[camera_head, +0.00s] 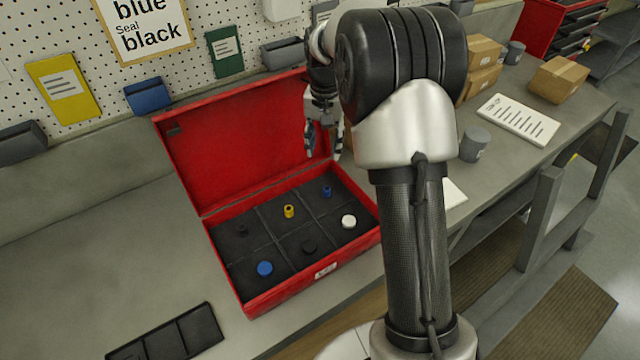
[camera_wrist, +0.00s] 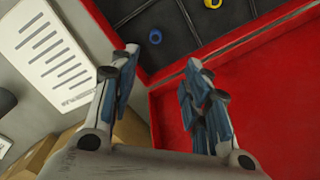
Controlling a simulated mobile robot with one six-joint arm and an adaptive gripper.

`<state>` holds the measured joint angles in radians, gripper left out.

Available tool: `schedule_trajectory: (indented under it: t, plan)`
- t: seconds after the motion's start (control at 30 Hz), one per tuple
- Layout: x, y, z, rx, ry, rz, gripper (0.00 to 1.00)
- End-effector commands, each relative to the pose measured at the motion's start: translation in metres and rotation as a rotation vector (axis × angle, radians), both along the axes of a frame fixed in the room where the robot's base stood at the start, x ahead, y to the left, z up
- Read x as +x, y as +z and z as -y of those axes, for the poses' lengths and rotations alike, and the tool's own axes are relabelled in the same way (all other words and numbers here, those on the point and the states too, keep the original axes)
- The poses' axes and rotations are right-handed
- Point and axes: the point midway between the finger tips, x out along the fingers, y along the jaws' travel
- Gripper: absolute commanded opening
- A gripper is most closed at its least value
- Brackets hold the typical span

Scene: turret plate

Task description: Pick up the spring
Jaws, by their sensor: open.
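The open red case (camera_head: 291,289) has a dark compartmented insert. Its back row holds a dark small part (camera_head: 243,230), a yellow hollow cylinder (camera_head: 289,211) and a small blue part (camera_head: 327,191). Its front row holds a blue disc (camera_head: 264,268), a black part (camera_head: 309,245) and a white disc (camera_head: 348,221). I cannot tell from shape which one is the spring. My gripper (camera_head: 323,145) is open and empty above the case's back right. In the wrist view, the small blue part (camera_wrist: 155,37) shows between the fingertips (camera_wrist: 160,62), apart from them; the yellow cylinder (camera_wrist: 212,3) is cut off above.
The case's raised red lid (camera_head: 235,140) stands behind the insert, close to my gripper. A black tray (camera_head: 170,340) lies at front left. A grey cup (camera_head: 475,145), a printed sheet (camera_head: 518,119) and cardboard boxes (camera_head: 559,79) stand at right. A wall sign's visible words read "blue", "Seal", "black".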

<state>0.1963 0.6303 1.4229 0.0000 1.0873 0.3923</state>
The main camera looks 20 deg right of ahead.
Motion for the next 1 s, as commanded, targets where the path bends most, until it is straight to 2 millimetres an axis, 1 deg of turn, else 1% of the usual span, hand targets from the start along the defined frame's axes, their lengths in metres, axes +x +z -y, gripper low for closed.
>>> schedule_trajectory:
  t: [0.03, 0.2, 0.43, 0.5, 0.6, 0.77, 0.83, 1.0]
  plan:
    - [-0.001, -0.01, 0.0, 0.001, 0.0, -0.005, 0.43]
    - [-0.002, -0.048, 0.0, 0.001, 0.0, -0.007, 0.43]
    - [-0.002, -0.095, 0.0, 0.001, 0.001, -0.005, 0.43]
    - [-0.002, -0.105, 0.0, 0.001, 0.001, -0.003, 0.43]
    - [-0.002, -0.113, 0.0, 0.0, 0.001, -0.002, 0.43]
    - [-0.002, -0.12, 0.001, 0.001, 0.001, -0.001, 0.43]
    - [-0.002, -0.126, 0.002, 0.0, 0.001, -0.002, 0.43]
    - [-0.005, -0.151, 0.008, 0.001, 0.001, -0.004, 0.43]
